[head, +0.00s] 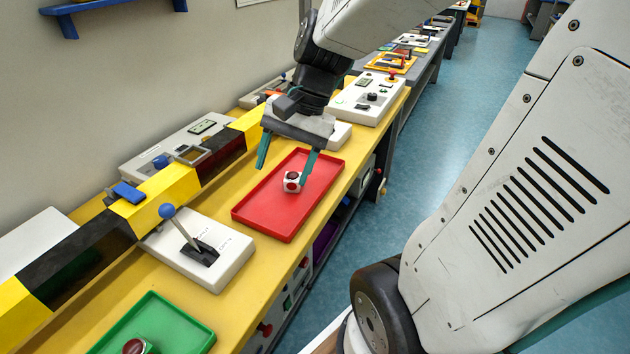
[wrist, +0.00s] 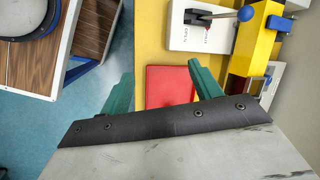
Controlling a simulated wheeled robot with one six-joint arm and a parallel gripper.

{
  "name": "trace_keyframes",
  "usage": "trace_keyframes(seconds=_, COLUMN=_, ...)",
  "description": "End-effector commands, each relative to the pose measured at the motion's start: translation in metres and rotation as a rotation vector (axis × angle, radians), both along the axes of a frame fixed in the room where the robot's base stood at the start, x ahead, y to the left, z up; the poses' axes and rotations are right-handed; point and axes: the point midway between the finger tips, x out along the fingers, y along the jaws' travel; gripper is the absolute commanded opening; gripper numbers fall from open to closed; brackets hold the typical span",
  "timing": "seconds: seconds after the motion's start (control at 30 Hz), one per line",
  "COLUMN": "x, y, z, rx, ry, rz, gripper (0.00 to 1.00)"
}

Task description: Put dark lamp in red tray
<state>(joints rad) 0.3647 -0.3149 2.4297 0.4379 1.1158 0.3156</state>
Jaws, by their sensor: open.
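The red tray (head: 262,212) lies on the yellow bench, and part of it shows between my fingers in the wrist view (wrist: 168,86). A white cube with a dark red round lamp (head: 292,182) appears to rest in the tray. A similar cube with a dark red lamp (head: 136,346) sits in the green tray, cut off by the bottom edge. I cannot tell whether either lamp is lit. My gripper (head: 281,176) is open above the red tray, its right finger beside the cube there. The wrist view shows its teal fingers (wrist: 162,80) apart, with no cube visible between them.
The green tray (head: 172,328) is nearest on the bench. A lever box with a blue knob (head: 167,211) stands between the trays. A yellow-black barrier beam (head: 165,186) runs along the wall side. More device boxes (head: 366,100) stand farther back. Blue floor lies right.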

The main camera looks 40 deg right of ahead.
Motion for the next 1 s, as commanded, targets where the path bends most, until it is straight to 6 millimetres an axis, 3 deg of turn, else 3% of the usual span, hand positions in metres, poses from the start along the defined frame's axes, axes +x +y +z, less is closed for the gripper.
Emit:
trace_keyframes(seconds=0.07, x=-0.028, y=0.02, z=0.013, rx=-0.103, ry=-0.054, rz=0.218, gripper=0.63)
trace_keyframes(seconds=0.2, x=-0.071, y=0.031, z=0.025, rx=-0.268, ry=-0.122, rz=0.539, gripper=0.63)
trace_keyframes(seconds=0.4, x=-0.104, y=0.03, z=0.033, rx=-0.419, ry=-0.175, rz=0.803, gripper=0.63)
trace_keyframes(seconds=1.0, x=-0.111, y=0.028, z=0.034, rx=-0.453, ry=-0.184, rz=0.859, gripper=0.63)
